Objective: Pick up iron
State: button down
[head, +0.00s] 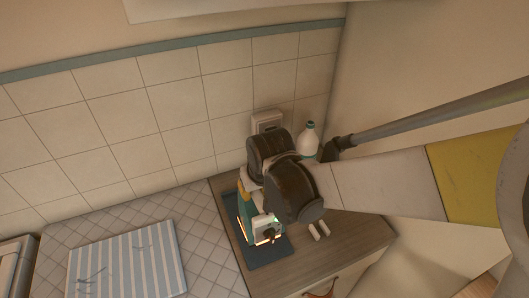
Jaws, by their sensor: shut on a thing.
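The iron (245,213), teal, white and yellowish, is at the far end of my arm, over a dark blue-grey mat (262,254) on the wooden counter. My gripper (268,238) is right against it and shut on it. My dark arm joints and the gripper's own body hide much of the iron and the exact grip. I cannot tell whether the iron touches the mat or is held just above it.
A white bottle with a teal cap (309,137) stands behind my arm near the corner. Two small pale objects (318,231) lie right of the mat. A striped blue-white cloth or board (127,262) lies on the tiled counter at left. A wall outlet (267,121) is behind.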

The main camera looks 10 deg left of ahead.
jog(key=d+r+p, duration=0.3)
jog(key=d+r, duration=0.3)
jog(key=d, duration=0.5)
jog(key=shift+d+r, duration=0.25)
jog(key=shift+r, duration=0.15)
jog(key=shift+w, duration=0.1)
jog(key=c, duration=1.8)
grip_release()
grip_shut()
jog(key=shift+a, duration=0.1)
